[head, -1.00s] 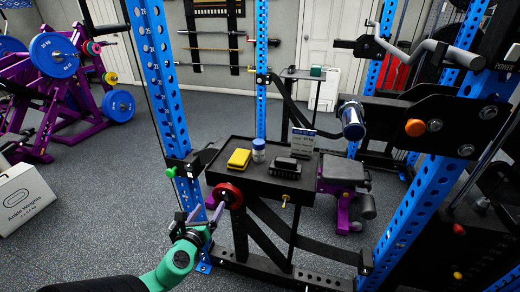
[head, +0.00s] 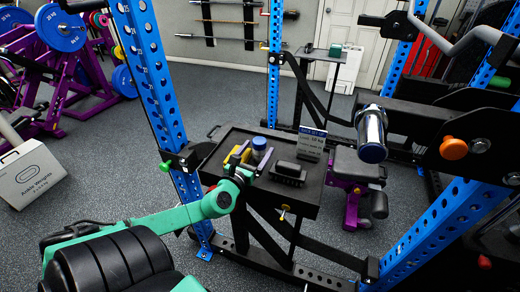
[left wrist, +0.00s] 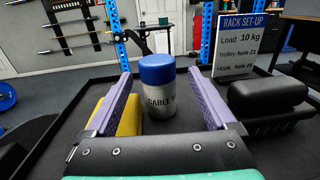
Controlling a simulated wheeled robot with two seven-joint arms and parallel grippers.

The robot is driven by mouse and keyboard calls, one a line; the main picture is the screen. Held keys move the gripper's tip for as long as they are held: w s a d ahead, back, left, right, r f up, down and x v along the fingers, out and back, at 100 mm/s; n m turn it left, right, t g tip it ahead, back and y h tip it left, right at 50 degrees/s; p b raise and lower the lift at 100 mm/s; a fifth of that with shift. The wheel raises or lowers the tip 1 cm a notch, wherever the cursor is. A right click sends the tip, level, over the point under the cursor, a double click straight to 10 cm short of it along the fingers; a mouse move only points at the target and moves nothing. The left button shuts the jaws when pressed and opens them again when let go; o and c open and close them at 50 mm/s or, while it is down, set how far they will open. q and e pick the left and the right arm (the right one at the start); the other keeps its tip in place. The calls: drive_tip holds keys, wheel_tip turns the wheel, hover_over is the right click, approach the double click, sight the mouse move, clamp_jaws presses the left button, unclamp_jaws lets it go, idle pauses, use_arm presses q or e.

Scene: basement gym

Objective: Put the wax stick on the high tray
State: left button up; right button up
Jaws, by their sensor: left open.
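The wax stick (head: 259,144) is a grey cylinder with a blue cap, standing upright on the black lower tray (head: 222,152). In the left wrist view, the wax stick (left wrist: 158,98) shows lettering beginning "CABLE W". My left gripper (head: 249,158) is open, its purple fingers reaching over the tray towards the stick. In the wrist view the stick stands between the finger lines, with a gap on each side. The high tray (head: 318,55) is a small dark top on a stand further back, with a green box (head: 335,50) on it. My right gripper is not in view.
A yellow block (left wrist: 130,115) lies just left of the stick, partly behind the left finger. A black block (head: 288,172) lies to the right, with a rack set-up sign (head: 311,143) behind it. Blue rack posts (head: 150,80) and a chrome bar end (head: 371,130) flank the tray.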

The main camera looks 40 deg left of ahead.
sight(262, 140)
use_arm(q)
drive_tip(key=shift+r+x, duration=0.2)
drive_tip(key=shift+x, duration=0.65)
drive_tip(key=x, duration=0.3)
drive_tip(key=shift+w+a+r+p, duration=0.2)
drive_tip(key=shift+w+a+p, duration=0.05)
drive_tip(key=shift+w+p, duration=0.1)
drive_tip(key=shift+w+f, duration=0.1)
drive_tip(key=shift+w, duration=0.25)
drive_tip(key=shift+s, duration=0.1)
drive_tip(key=c, duration=0.4)
clamp_jaws()
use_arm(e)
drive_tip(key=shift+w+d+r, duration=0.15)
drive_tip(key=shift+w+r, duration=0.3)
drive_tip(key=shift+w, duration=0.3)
